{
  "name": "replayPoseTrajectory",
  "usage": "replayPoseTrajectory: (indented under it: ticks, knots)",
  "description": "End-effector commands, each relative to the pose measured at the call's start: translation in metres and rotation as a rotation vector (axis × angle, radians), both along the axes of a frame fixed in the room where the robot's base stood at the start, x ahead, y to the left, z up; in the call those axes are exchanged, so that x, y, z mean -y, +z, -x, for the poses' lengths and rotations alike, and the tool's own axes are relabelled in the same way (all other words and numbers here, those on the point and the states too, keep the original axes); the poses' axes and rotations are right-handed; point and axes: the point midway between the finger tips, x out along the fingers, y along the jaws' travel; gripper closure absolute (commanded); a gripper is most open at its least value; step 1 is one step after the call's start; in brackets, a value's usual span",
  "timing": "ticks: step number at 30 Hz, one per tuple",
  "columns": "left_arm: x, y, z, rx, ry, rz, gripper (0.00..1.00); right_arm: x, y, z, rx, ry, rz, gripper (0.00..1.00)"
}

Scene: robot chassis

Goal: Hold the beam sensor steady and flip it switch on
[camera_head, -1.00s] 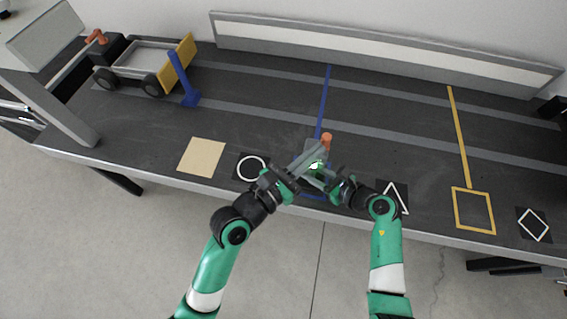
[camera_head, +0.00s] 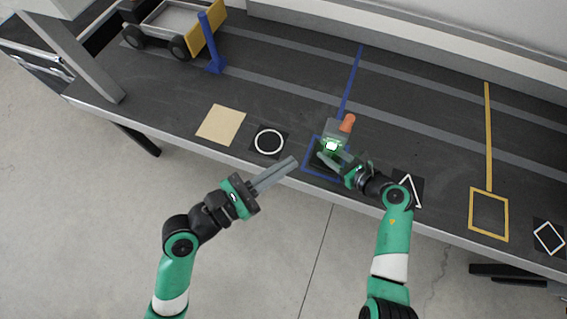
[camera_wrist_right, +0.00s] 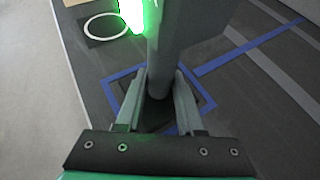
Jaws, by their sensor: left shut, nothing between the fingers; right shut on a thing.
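The beam sensor (camera_head: 337,133) is a grey upright box with an orange top and a bright green light on its front. The switch itself is not clearly visible.
A tan square (camera_head: 221,125) and a white circle marker (camera_head: 269,141) lie left of the sensor. A triangle marker (camera_head: 409,188) and a yellow square outline (camera_head: 489,214) lie to the right. A cart (camera_head: 174,22) and blue post (camera_head: 212,45) stand at the back left.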

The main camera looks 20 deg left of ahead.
Motion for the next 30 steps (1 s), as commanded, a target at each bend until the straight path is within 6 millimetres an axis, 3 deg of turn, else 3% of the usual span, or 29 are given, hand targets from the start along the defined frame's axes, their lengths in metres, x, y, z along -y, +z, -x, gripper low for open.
replayPoseTrajectory:
  ticks: [3, 4, 9, 22, 30]
  knots:
    - [0.000, 0.000, 0.000, 0.000, 0.000, 0.000, 1.00, 0.000, 0.000, 0.000, 0.000, -0.001, 0.000, 0.94]
    - [0.000, 0.000, 0.000, 0.000, 0.000, 0.000, 1.00, 0.000, 0.000, 0.000, 0.000, -0.001, 0.000, 0.58]
    - [0.000, 0.000, 0.000, 0.000, 0.000, 0.000, 1.00, 0.000, 0.000, 0.000, 0.000, -0.001, 0.000, 0.28]
    - [0.000, 0.000, 0.000, 0.000, 0.000, 0.000, 1.00, 0.006, 0.004, 0.003, 0.004, -0.002, 0.000, 0.28]
    - [0.000, 0.000, 0.000, 0.000, 0.000, 0.000, 1.00, 0.041, 0.026, 0.027, 0.005, -0.004, 0.001, 0.28]
